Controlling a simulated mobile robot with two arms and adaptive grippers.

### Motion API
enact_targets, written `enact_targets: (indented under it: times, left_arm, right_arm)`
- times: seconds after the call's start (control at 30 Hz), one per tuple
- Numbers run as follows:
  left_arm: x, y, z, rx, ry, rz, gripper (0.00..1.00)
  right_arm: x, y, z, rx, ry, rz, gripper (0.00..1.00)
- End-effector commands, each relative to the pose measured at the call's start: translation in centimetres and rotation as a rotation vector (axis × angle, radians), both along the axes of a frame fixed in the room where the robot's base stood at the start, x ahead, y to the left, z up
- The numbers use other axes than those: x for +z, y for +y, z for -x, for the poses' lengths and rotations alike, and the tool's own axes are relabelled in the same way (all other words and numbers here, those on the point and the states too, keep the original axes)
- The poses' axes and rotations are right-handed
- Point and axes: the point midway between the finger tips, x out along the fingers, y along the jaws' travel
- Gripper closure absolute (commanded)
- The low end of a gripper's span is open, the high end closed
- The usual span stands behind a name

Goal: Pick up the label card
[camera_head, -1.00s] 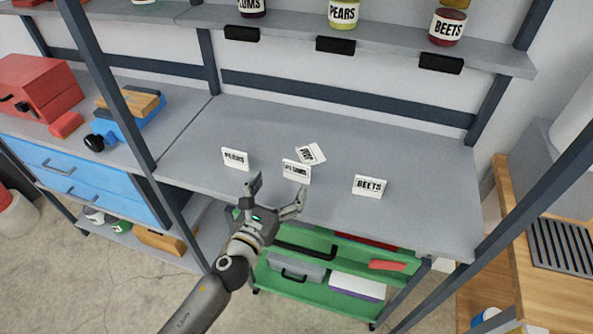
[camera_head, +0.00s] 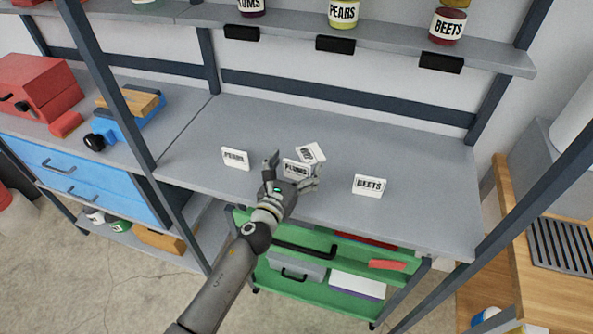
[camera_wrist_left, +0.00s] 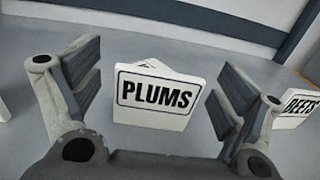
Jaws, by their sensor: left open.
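Several white label cards stand on the grey workbench (camera_head: 400,150). The PLUMS card (camera_head: 294,169) is in the middle, and it also shows between my fingers in the left wrist view (camera_wrist_left: 157,94). Another card (camera_head: 311,152) is tilted just behind it; its text is hard to read. The PEARS card (camera_head: 235,158) stands to the left and the BEETS card (camera_head: 369,185) to the right. My left gripper (camera_head: 294,168) is open, with a finger on either side of the PLUMS card. I cannot tell whether it touches the card. My right gripper is not in view.
Jars labelled PLUMS (camera_head: 251,6), PEARS (camera_head: 343,14) and BEETS (camera_head: 447,26) stand on the shelf above, with black holders (camera_head: 335,45) on its edge. A dark upright post (camera_head: 105,85) rises at the left. The bench's right part is clear.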

Motion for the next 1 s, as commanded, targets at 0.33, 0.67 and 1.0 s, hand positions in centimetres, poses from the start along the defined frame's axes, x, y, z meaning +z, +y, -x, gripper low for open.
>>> enact_targets:
  times: [0.33,0.67,1.0]
  left_arm:
    - [0.0,0.0,0.0,0.0,0.0,0.0,0.45]
    - [0.0,0.0,0.0,0.0,0.0,0.0,0.51]
    - [3.0,0.1,0.0,-0.002,-0.004,-0.005,0.51]
  right_arm:
    - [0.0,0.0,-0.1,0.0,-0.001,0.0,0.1]
    - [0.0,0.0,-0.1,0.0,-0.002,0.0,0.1]
    - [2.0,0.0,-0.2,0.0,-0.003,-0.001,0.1]
